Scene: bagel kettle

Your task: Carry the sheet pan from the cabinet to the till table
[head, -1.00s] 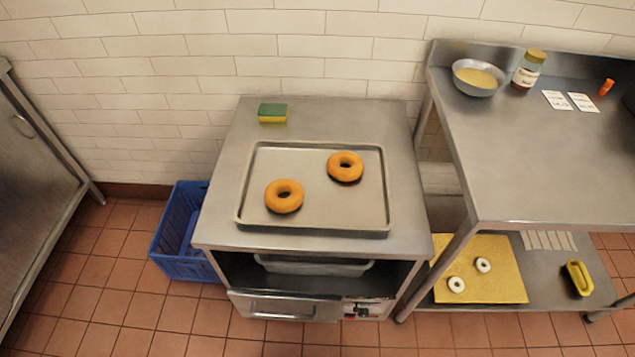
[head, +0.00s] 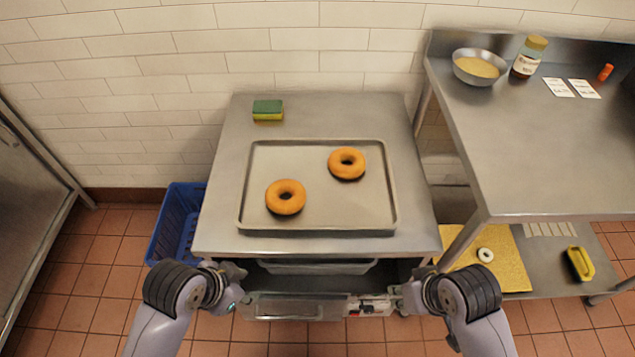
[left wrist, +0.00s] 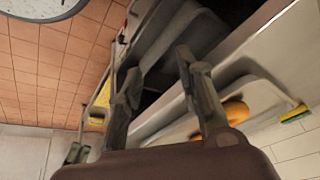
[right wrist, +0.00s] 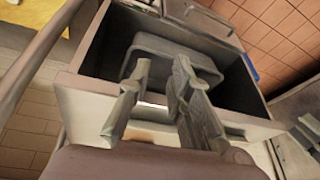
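The grey sheet pan (head: 330,215) lies flat on top of the steel cabinet (head: 225,130), with one bagel (head: 285,197) at its front left and another bagel (head: 347,163) at its back right. My left gripper (head: 236,272) is in front of the cabinet's left side, below the top edge and apart from the pan. My right gripper (head: 400,290) is likewise in front of the right side. In the left wrist view the fingers (left wrist: 155,75) are spread with nothing between them. In the right wrist view the fingers (right wrist: 160,85) are also apart and empty.
A green and yellow sponge (head: 267,110) lies behind the sheet pan. A steel table (head: 560,140) at right carries a bowl (head: 479,67), jar (head: 529,57) and cards. A blue crate (head: 178,222) stands left.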

